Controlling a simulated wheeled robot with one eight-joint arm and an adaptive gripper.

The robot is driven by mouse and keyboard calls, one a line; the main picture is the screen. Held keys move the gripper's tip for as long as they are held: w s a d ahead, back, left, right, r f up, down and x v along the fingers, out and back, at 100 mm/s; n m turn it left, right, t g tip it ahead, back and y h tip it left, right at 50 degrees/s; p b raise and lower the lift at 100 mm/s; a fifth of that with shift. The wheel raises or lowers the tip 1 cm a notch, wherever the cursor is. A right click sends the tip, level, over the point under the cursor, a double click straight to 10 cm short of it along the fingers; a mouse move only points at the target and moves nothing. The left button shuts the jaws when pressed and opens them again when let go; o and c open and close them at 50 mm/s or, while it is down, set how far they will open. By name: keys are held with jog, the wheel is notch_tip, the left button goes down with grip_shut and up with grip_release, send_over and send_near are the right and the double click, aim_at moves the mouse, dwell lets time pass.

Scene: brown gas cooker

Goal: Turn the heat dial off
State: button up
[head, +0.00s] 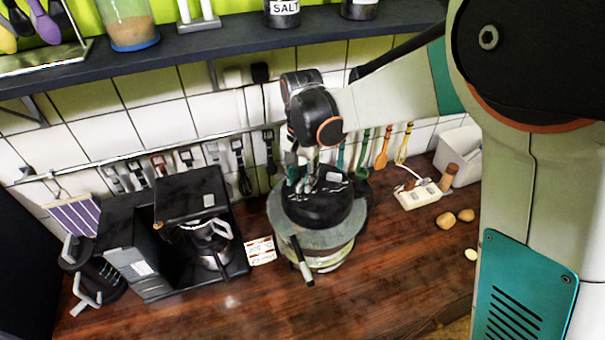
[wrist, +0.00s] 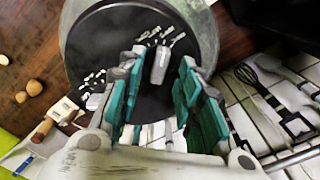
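A round appliance (head: 288,225) with a grey rim and a black top stands on the wooden counter. Its black top (wrist: 110,40) fills much of the wrist view. A small pale grey lever-like knob (wrist: 159,64), apparently the heat dial, sits on this top with white marks beside it. A pale piece also shows on the top in the head view (head: 333,177). My gripper (head: 301,182) is over the appliance's top. In the wrist view its teal-padded fingers (wrist: 160,78) are apart, with the knob appearing between them and gaps on both sides. Contact cannot be told.
Utensils (head: 383,150) hang on the back wall below a dark shelf (head: 225,43). The front counter is clear.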

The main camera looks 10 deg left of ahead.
jog(key=shift+f, duration=0.45)
grip_shut()
